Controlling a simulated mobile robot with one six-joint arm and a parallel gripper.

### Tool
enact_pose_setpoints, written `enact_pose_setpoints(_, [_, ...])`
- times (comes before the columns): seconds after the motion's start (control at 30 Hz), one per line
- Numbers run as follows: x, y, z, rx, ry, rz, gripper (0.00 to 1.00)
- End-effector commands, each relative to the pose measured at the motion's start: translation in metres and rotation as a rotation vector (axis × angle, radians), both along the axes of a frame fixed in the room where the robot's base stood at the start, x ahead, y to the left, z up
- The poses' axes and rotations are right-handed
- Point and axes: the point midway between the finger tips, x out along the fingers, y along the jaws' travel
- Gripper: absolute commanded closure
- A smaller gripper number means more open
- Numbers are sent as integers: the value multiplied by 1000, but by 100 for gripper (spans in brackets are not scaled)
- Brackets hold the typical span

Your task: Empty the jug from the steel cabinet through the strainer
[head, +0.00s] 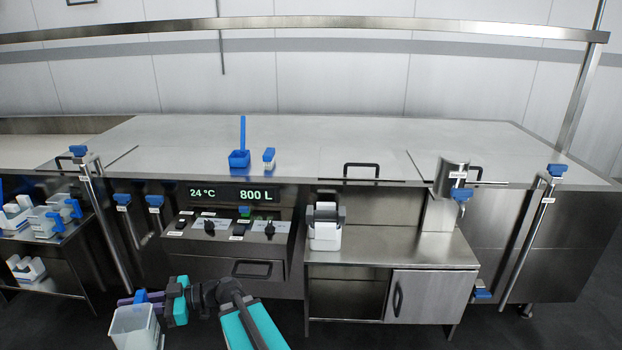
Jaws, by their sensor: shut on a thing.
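My gripper (152,300) is at the lower left, shut on a white, open-topped jug (134,327). The jug looks about upright, and its lower part is cut off by the picture's bottom edge. I cannot see what is inside it. The low steel cabinet (390,256) stands right of the middle, its left bay open and its right door shut. A white container with a dark upper part (325,236) stands on the cabinet top. A labelled steel cylinder (452,176) is above the cabinet's right end, with a blue valve handle; I cannot tell whether it holds the strainer.
A large steel vat (330,150) with a flat lid fills the back. A control panel (230,226) shows 24 °C and 800 L. A blue scoop (239,158) and a brush (269,158) lie on the lid. A shelf cart (45,248) at left holds several white containers.

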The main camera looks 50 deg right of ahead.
Motion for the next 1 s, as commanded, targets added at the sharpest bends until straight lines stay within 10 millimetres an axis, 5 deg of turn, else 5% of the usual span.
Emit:
enact_pose_setpoints(0.57, [4, -7, 3, 2, -1, -19, 100])
enact_pose_setpoints(0.77, [23, -41, 12, 1, -2, -109, 100])
enact_pose_setpoints(1.0, [55, -118, 30, 2, -2, -306, 100])
